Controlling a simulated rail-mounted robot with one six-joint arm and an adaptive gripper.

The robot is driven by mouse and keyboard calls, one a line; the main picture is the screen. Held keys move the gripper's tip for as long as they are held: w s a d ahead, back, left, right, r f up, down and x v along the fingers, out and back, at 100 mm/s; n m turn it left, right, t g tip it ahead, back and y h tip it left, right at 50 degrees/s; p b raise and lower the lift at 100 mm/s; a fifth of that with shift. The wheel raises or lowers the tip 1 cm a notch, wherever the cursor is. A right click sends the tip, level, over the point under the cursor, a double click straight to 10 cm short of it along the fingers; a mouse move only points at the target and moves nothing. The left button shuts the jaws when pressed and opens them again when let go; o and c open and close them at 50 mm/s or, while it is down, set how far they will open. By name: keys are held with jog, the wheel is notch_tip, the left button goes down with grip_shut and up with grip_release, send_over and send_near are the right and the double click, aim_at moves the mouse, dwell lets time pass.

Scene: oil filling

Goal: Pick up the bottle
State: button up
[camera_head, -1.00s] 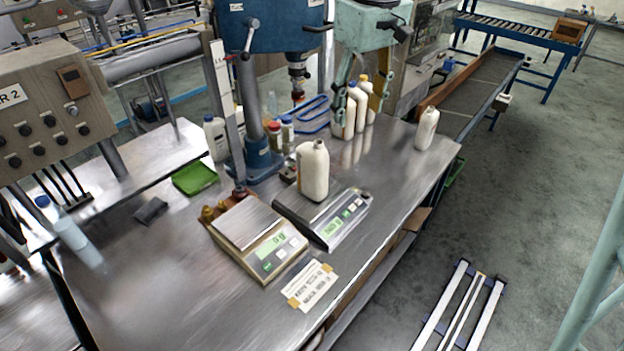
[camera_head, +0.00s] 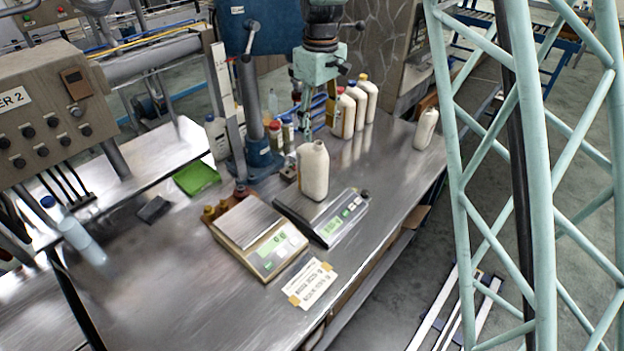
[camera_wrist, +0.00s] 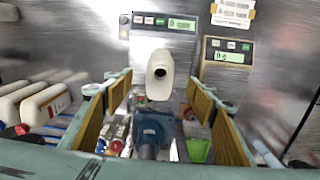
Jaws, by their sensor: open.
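A white, open-necked bottle (camera_head: 313,172) stands upright on the right-hand scale (camera_head: 340,221). The wrist view looks down on the bottle (camera_wrist: 160,76) and its dark mouth. My gripper (camera_head: 317,122) is open and empty, above and just behind the bottle in the head view. In the wrist view my gripper (camera_wrist: 160,84) has one yellow-padded finger on each side of the bottle's outline, with gaps. Whether the fingers are down at the bottle's height I cannot tell.
Several capped white bottles (camera_head: 362,103) stand behind, and another white bottle (camera_head: 426,128) stands to the right. A second scale (camera_head: 262,248) is left of the bottle. A blue press stand (camera_head: 263,160) rises behind.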

aim_at(313, 146)
jog(key=shift+n, duration=0.3)
jog(key=shift+w+a+f, duration=0.3)
jog(key=shift+f, duration=0.25)
jog(key=shift+w+a+f, duration=0.3)
jog(key=shift+f, duration=0.2)
jog(key=shift+w+a+f, duration=0.3)
jog(key=shift+f, duration=0.25)
jog(key=shift+f, duration=4.3)
jog(key=shift+a+f+p, duration=0.1)
jog(key=shift+f+p, duration=0.2)
jog(key=shift+f, duration=2.3)
jog(key=shift+s, duration=0.1)
jog(key=shift+c, duration=0.4)
